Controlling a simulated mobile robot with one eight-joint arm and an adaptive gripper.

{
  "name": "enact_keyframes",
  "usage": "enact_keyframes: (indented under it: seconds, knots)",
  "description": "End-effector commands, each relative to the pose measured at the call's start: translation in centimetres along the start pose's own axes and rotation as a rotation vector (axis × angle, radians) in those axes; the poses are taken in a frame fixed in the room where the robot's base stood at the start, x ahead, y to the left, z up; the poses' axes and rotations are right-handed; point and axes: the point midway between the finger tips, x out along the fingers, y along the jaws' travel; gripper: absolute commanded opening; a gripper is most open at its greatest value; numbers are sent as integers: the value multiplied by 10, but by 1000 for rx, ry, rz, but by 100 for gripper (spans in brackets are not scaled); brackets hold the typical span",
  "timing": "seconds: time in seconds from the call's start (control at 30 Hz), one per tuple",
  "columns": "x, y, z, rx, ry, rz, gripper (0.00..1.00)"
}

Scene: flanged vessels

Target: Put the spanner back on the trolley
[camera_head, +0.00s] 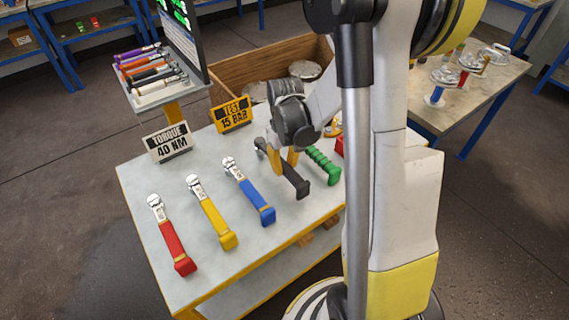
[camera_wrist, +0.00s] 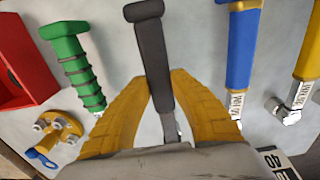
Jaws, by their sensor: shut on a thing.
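The spanner with the dark handle (camera_head: 295,183) is at the trolley's top (camera_head: 150,215), in line with the other tools. My gripper (camera_head: 283,160) comes down over it with its yellow fingers shut on it. In the wrist view the dark handle (camera_wrist: 152,50) points away between the fingers of my gripper (camera_wrist: 160,85), and a strip of grey metal shows below it. The spanner's head is mostly hidden by my gripper there. Whether the spanner rests on the top or hangs just above it, I cannot tell.
Red (camera_head: 172,240), yellow (camera_head: 215,220) and blue (camera_head: 252,195) wrenches lie to the left. A green ribbed tool (camera_head: 323,165) lies close on the right, with a red box (camera_wrist: 20,55) beyond. Signs (camera_head: 168,142) and a wooden crate (camera_head: 235,80) stand behind.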

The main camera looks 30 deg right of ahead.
Motion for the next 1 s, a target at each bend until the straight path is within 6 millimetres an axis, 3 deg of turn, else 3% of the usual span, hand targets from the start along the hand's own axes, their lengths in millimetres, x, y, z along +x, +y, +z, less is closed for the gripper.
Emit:
enact_keyframes:
  seconds: [0.1, 0.97, 1.0]
  knots:
    - [9, 0, 0, 0, 0, 0, 0]
    - [19, 0, 0, 0, 0, 0, 0]
    - [18, 0, 0, 0, 0, 0, 38]
